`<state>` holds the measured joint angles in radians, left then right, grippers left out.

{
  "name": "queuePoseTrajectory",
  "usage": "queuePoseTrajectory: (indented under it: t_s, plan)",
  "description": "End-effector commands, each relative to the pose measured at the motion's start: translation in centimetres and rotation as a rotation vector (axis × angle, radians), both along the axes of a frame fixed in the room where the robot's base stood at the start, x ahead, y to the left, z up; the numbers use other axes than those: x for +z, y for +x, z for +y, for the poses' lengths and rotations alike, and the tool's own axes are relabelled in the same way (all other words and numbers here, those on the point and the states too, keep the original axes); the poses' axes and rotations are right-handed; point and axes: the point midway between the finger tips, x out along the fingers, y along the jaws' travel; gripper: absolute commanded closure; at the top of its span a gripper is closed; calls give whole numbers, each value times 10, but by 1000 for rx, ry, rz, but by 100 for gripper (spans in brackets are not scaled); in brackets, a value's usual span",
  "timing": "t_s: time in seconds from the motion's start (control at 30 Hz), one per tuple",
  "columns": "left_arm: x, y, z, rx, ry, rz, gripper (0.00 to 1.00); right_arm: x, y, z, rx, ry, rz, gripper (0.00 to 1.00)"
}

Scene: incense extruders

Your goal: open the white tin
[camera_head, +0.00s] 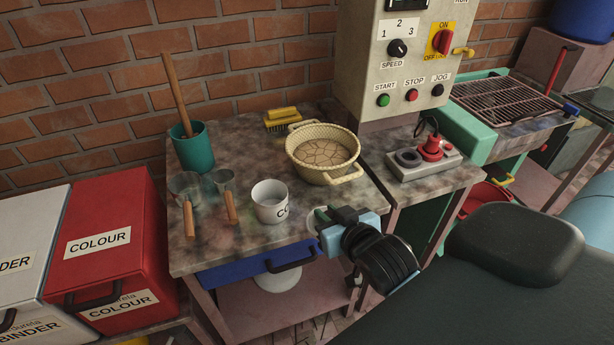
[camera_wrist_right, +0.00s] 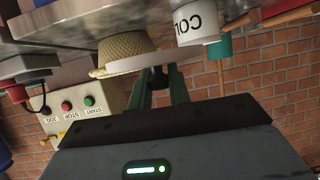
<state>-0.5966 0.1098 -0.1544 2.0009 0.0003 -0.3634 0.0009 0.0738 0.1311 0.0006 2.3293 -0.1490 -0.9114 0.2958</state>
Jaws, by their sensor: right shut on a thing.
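The white tin (camera_head: 270,204), lettered "CO…", stands upright on the stone-topped table with its top open and its grey inside showing. In the right wrist view the tin (camera_wrist_right: 195,24) shows upside down. My right gripper (camera_head: 324,214) is to the right of the tin, apart from it. It is shut on the dark knob (camera_wrist_right: 158,78) of a pale, flat lid (camera_wrist_right: 135,66). The lid (camera_head: 316,223) shows partly behind the fingers in the head view, near the table's front edge. My left gripper is in neither view.
A cream basket (camera_head: 318,130) stands behind the gripper. Two scoops (camera_head: 228,200) and a teal cup (camera_head: 192,146) are left of the tin. A yellow brush (camera_head: 282,118) lies at the back.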

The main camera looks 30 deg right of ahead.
Motion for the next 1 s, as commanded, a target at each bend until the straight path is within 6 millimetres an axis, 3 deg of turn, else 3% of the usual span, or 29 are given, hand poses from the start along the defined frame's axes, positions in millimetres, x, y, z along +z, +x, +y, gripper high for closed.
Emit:
queuePoseTrajectory:
  t_s: [0.1, 0.2, 0.47, 0.57, 1.0]
  plan:
    - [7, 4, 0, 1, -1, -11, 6, -17, -15, -31, -46, -10, -2, 100]
    - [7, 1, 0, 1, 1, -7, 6, -25, -23, -46, -65, -17, -6, 100]
    - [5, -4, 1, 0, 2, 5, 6, -29, -23, -52, -73, -19, -11, 100]
    - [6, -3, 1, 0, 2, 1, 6, -29, -11, -50, -73, -18, -12, 100]
    - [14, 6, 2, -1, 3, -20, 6, -38, 88, -39, -72, -19, -11, 100]
